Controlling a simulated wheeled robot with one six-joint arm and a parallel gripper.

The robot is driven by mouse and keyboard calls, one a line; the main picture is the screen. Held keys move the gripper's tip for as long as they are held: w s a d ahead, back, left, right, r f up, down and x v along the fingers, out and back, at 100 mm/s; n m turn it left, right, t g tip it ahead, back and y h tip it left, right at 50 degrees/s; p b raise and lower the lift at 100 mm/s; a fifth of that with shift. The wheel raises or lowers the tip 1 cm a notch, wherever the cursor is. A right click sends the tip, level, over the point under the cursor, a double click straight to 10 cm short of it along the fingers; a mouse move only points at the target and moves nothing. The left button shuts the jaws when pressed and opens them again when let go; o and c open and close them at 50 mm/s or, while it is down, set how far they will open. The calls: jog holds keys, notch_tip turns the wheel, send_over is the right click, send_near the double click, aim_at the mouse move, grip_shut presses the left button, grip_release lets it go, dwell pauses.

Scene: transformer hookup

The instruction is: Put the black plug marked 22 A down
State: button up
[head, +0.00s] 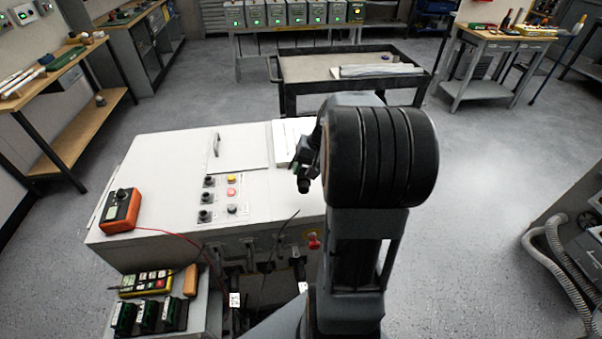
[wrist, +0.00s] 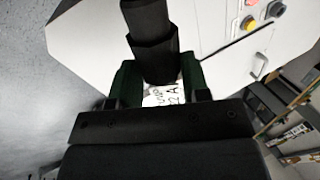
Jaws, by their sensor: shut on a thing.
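My gripper (wrist: 158,88) is shut on a black plug (wrist: 152,40) that carries a white label reading "22 A", partly covered by the fingers. In the head view my gripper (head: 297,169) is mostly hidden behind my own arm, and the end of the black plug (head: 304,186) shows below it. The plug is over the right part of the white cabinet (head: 155,165), near a white raised piece (head: 286,142). I cannot tell whether the plug touches anything.
The cabinet carries black sockets (head: 206,199) and coloured buttons (head: 231,193). An orange meter (head: 121,210) with a red lead lies on its left. A red plug (head: 314,241) shows on the front. A cart (head: 290,93) stands behind. The cabinet's left top is mostly clear.

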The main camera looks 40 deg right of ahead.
jog(key=w+d+f, duration=0.1)
jog(key=f, duration=0.1)
jog(key=w+d+f, duration=0.1)
jog(key=w, duration=0.1)
jog(key=w+d+f, duration=0.1)
jog(key=w+f, duration=0.1)
jog(key=shift+w+d+f+p, duration=0.1)
jog(key=shift+d+f+p, duration=0.1)
jog(key=shift+f+p, duration=0.1)
jog(key=shift+w+d+f, duration=0.3)
jog(key=shift+w+f, duration=0.15)
jog(key=shift+f, duration=0.25)
jog(key=shift+f+p, duration=0.35)
jog(key=shift+f, duration=1.15)
jog(key=shift+f, duration=0.1)
jog(key=o, duration=1.1)
jog(key=shift+s, duration=0.1)
